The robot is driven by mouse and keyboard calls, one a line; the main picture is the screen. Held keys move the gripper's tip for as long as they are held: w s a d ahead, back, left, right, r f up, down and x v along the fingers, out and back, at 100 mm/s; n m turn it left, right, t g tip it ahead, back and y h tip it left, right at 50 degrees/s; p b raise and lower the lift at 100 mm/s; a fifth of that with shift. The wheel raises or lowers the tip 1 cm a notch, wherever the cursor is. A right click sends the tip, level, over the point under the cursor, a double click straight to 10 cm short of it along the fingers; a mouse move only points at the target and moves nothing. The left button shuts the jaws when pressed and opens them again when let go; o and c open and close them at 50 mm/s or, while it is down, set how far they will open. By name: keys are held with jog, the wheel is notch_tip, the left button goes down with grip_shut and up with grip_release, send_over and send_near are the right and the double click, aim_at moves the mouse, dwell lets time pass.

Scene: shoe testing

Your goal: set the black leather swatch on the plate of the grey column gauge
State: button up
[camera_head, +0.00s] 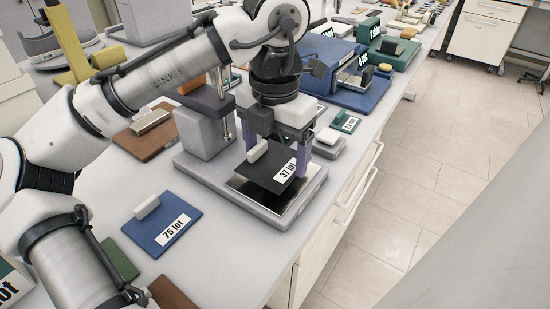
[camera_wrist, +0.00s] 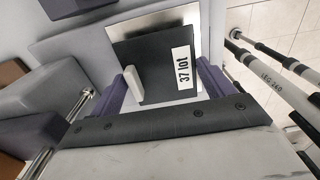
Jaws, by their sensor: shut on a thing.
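The black leather swatch (camera_head: 265,174), with a "37 lot" label and a white block on it, is over the shiny metal plate (camera_head: 243,187) of the grey column gauge (camera_head: 203,133). My gripper (camera_head: 276,158) reaches down from above, its purple fingers on opposite sides of the swatch, shut on it. In the wrist view, the swatch (camera_wrist: 152,55) lies between the fingers (camera_wrist: 166,88), white block by the left finger. The bare plate (camera_wrist: 180,15) shows past its far edge. The swatch looks about flat and close to the plate; I cannot tell whether it touches.
A blue "75 lot" swatch (camera_head: 165,228) with a white block lies at the front left. A brown board (camera_head: 143,138) is behind the column's left. The table's right edge is close to the gauge.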

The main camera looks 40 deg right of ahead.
aim_at(275, 161)
jog(key=shift+f, duration=1)
jog(key=shift+f, duration=0.1)
jog(key=o, duration=1)
jog(key=shift+c, duration=0.2)
notch_tip(275, 161, up, 12)
jog(key=p, duration=0.2)
